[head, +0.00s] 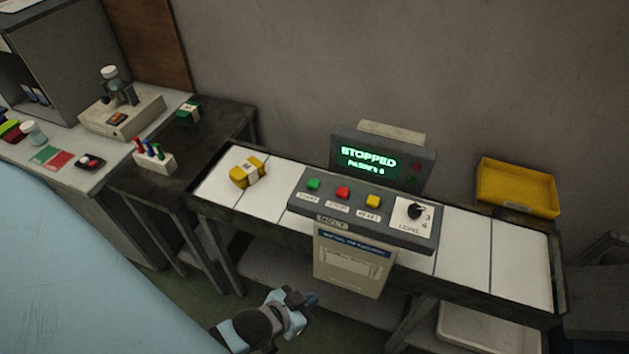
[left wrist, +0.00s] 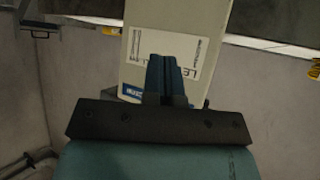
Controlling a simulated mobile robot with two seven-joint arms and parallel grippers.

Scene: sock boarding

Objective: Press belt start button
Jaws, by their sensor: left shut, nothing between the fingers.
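The belt control panel (head: 375,222) stands in front of the belt. Its green start button (head: 313,184) is at the left end, beside a red button (head: 343,193) and a yellow button (head: 372,201). The display (head: 370,160) behind it reads STOPPED. My left gripper (head: 311,299) is below and in front of the panel, apart from the buttons. Its fingers are shut and empty; in the left wrist view the fingers (left wrist: 164,75) point at the panel's pale pedestal (left wrist: 180,30). The buttons are not visible in that view. My right gripper is not in view.
The white belt (head: 465,245) runs behind the panel, with a yellow bundle (head: 247,171) on its left part. A yellow tray (head: 518,187) is at the right. A dark table (head: 190,150) and a light bench (head: 80,140) with small items stand at the left.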

